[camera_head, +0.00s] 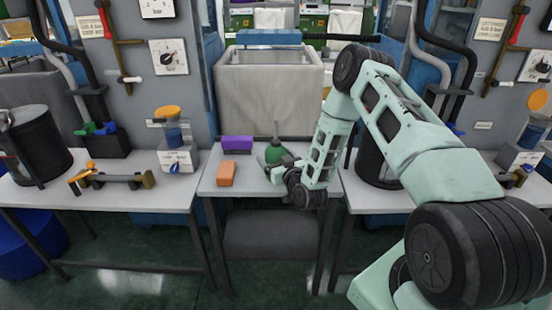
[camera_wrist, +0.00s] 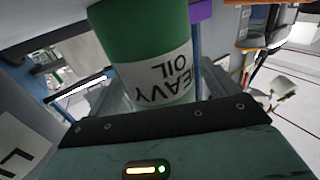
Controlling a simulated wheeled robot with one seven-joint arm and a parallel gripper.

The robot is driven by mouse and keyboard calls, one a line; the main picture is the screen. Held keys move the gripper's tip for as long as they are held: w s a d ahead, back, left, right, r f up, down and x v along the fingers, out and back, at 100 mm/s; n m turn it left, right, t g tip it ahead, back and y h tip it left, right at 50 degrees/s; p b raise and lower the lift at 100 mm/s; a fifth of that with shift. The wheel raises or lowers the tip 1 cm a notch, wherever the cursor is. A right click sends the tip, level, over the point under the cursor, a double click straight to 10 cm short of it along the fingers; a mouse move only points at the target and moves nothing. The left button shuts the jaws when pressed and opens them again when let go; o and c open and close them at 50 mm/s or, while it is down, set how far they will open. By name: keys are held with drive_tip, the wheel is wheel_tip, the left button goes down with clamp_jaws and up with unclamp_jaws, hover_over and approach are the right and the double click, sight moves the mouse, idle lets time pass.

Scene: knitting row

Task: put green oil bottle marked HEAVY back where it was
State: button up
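The green oil bottle (camera_head: 275,152) with its thin spout is upright at the middle table, at my gripper. In the wrist view the bottle (camera_wrist: 160,65) fills the space between my fingers, and its white label reads HEAVY OIL upside down. My gripper (camera_head: 274,166) reaches in from the right, low over the tabletop. Its fingers (camera_wrist: 165,90) lie against both sides of the bottle and appear shut on it. The bottle's base is partly hidden by the gripper, so I cannot tell whether it touches the table.
A purple box (camera_head: 237,143) and an orange block (camera_head: 227,173) sit left of the bottle on the middle table (camera_head: 245,188). A large grey bin (camera_head: 268,95) stands behind. Side tables hold tools, dark canisters and an orange-lidded blue jar (camera_head: 172,130).

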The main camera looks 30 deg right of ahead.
drive_tip(key=shift+r, duration=0.1)
drive_tip(key=s+a+b, duration=0.1)
drive_tip(key=s+b, duration=0.1)
drive_tip(key=s, duration=0.9)
drive_tip(key=s+a+r+n+g+y, duration=0.1)
drive_tip(key=a+r+n+g+y, duration=0.25)
drive_tip(key=a, duration=0.75)
drive_tip(key=a+r+n+g+y, duration=0.25)
drive_tip(key=a+g, duration=0.25)
drive_tip(key=a, duration=0.6)
drive_tip(key=s+a+r+n+g+h, duration=0.1)
drive_tip(key=s+a+r+g, duration=0.1)
drive_tip(key=s, duration=0.7)
drive_tip(key=s+a+r+n+g+h, duration=0.1)
drive_tip(key=s+r+g, duration=0.3)
drive_tip(key=s, duration=0.5)
drive_tip(key=s+a+r+n+g+h, duration=0.1)
drive_tip(key=s+a+r+g, duration=0.1)
drive_tip(key=s, duration=0.7)
wheel_tip(320, 180, up, 2)
drive_tip(key=shift+s+a+g, duration=0.2)
drive_tip(key=shift+a+g, duration=0.15)
drive_tip(key=shift+g, duration=0.3)
